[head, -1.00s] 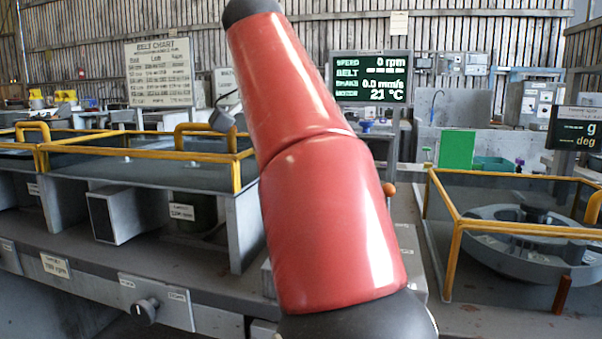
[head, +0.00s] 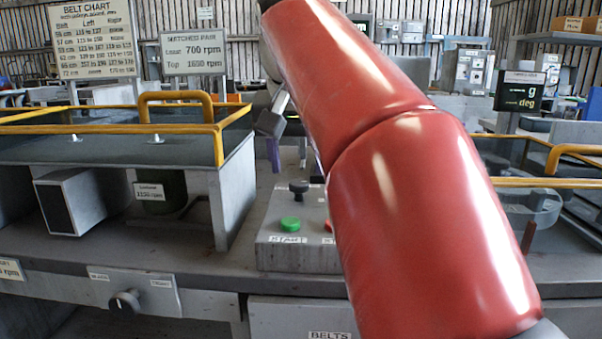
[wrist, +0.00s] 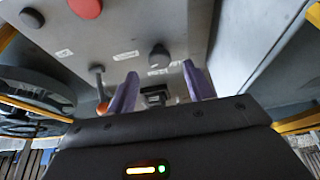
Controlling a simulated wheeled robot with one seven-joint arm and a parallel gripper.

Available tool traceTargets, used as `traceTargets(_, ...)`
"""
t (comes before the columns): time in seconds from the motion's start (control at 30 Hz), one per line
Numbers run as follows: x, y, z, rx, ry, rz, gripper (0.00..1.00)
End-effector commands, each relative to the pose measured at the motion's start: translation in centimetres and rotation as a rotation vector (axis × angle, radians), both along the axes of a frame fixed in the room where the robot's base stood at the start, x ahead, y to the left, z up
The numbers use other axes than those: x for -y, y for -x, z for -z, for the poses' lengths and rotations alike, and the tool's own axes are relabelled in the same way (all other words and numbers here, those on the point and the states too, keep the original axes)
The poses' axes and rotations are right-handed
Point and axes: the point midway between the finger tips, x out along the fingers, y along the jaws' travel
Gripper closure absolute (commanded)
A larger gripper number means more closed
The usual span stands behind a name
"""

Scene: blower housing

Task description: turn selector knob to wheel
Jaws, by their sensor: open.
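A black knob (head: 298,188) stands at the back of the grey control box, behind the green button. It also shows in the wrist view (wrist: 159,55), with small labels beside it too blurred to read. My gripper (wrist: 160,70) is open, its two purple fingers spread below that knob in the wrist view; nothing shows between them as held. Contact cannot be made out. Another dark knob (head: 125,303) sits on the front panel at lower left, between small labels. The frames do not confirm which knob is the selector.
The control box (head: 265,255) carries a green START button (head: 290,223) and a red button (wrist: 85,8). An orange-tipped lever (wrist: 102,105) and another black knob (wrist: 32,18) are close by. Yellow-railed guards (head: 185,130) flank the box. My red arm hides its right part.

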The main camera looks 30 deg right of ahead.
Motion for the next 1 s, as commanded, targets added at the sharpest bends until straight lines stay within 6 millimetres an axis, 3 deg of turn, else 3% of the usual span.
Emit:
traceTargets(0.23,0.7,-0.9,2.7,0.0,0.0,0.002,0.48)
traceTargets(0.57,0.8,-1.0,3.1,0.001,0.0,0.003,0.48)
traceTargets(0.9,0.7,-1.0,3.1,0.001,0.001,0.002,0.92)
traceTargets(1.0,0.7,-1.1,3.1,0.0,-0.001,0.009,0.93)
